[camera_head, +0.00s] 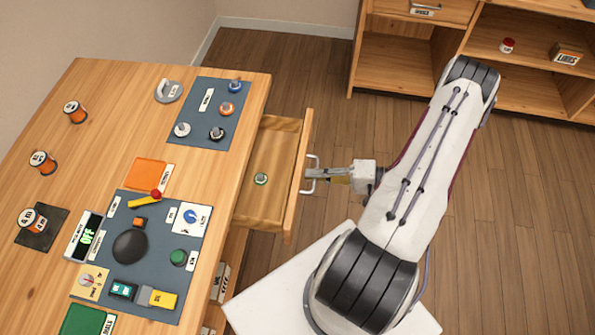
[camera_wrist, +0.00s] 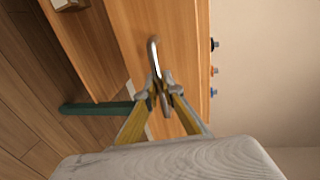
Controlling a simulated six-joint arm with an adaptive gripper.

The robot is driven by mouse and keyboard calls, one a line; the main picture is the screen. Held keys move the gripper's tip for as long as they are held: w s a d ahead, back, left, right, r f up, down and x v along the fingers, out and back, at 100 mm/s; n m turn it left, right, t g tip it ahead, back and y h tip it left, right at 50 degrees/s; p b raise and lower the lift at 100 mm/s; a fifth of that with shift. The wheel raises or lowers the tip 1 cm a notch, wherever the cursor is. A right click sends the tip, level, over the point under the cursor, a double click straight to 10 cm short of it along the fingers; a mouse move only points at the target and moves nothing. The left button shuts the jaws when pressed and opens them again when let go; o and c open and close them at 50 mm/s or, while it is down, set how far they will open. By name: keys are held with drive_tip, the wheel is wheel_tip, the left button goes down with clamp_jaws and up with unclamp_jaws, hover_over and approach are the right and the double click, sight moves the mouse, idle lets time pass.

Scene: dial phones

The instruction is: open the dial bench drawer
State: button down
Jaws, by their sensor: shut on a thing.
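The bench drawer (camera_head: 265,215) is pulled out from the right side of the wooden bench (camera_head: 62,115), and its inside shows. A small green round thing (camera_head: 261,179) lies in it. The drawer's metal handle (camera_head: 311,176) is on its front panel; it also shows in the wrist view (camera_wrist: 153,55). My gripper (camera_head: 312,174) is at the handle, with its fingers shut on it. In the wrist view my gripper (camera_wrist: 161,88) closes around the lower part of the handle.
On the bench are a dark panel (camera_head: 190,255) with buttons and a dial, a second dark mat (camera_head: 205,95) with knobs, and several spools. A wooden shelf (camera_head: 395,70) stands at the back right. Open floor (camera_head: 275,65) lies beyond the drawer.

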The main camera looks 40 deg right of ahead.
drive_tip(key=f+v, duration=0.1)
drive_tip(key=v, duration=0.7)
drive_tip(key=shift+s+d+f, duration=0.35)
drive_tip(key=c, duration=2.5)
unclamp_jaws()
drive_tip(key=shift+v, duration=6)
